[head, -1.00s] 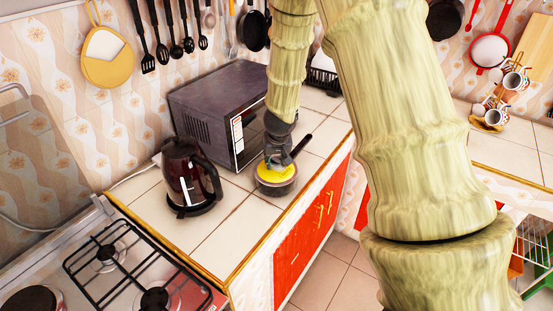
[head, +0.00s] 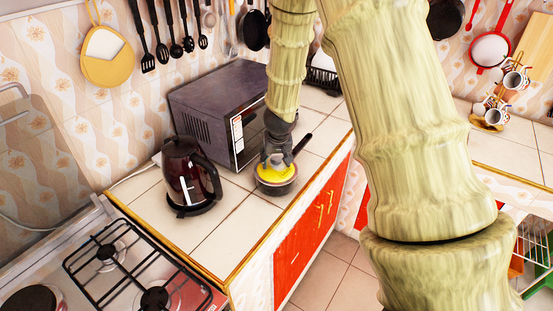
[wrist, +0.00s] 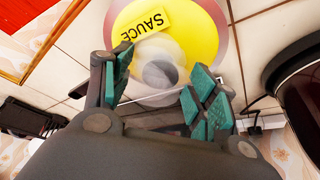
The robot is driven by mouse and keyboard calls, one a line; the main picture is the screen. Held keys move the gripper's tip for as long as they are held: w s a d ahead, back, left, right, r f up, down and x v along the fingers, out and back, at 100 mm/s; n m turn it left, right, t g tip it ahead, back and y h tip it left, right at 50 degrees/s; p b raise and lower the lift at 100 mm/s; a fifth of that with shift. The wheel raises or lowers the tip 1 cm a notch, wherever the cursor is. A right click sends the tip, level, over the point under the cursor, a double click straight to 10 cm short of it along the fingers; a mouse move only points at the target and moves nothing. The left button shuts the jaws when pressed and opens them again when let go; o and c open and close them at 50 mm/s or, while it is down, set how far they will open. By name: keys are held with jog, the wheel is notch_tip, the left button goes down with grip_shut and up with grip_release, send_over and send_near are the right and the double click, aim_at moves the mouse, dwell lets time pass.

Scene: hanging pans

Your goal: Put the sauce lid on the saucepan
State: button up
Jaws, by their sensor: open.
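The yellow sauce lid (head: 277,174) lies on the saucepan (head: 275,188), on the tiled counter in front of the microwave. In the wrist view the lid (wrist: 196,32) shows a "SAUCE" label and a grey round knob (wrist: 160,73). The saucepan's dark handle points back and right. My gripper (head: 278,158) is just above the lid. In the wrist view its fingers (wrist: 163,92) are spread apart on either side of the knob, with nothing clamped. The gripper hides part of the lid's far edge, so I cannot tell exactly how it is seated.
A dark kettle (head: 189,178) stands left of the saucepan. The microwave (head: 219,112) stands close behind. A gas stove (head: 120,262) is at the front left. The counter's wooden edge (head: 268,238) runs close to the saucepan's right. Free tiles lie between kettle and saucepan.

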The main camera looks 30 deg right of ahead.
jog(key=v, duration=1.1)
jog(key=shift+r, duration=0.3)
jog(key=shift+s, duration=0.1)
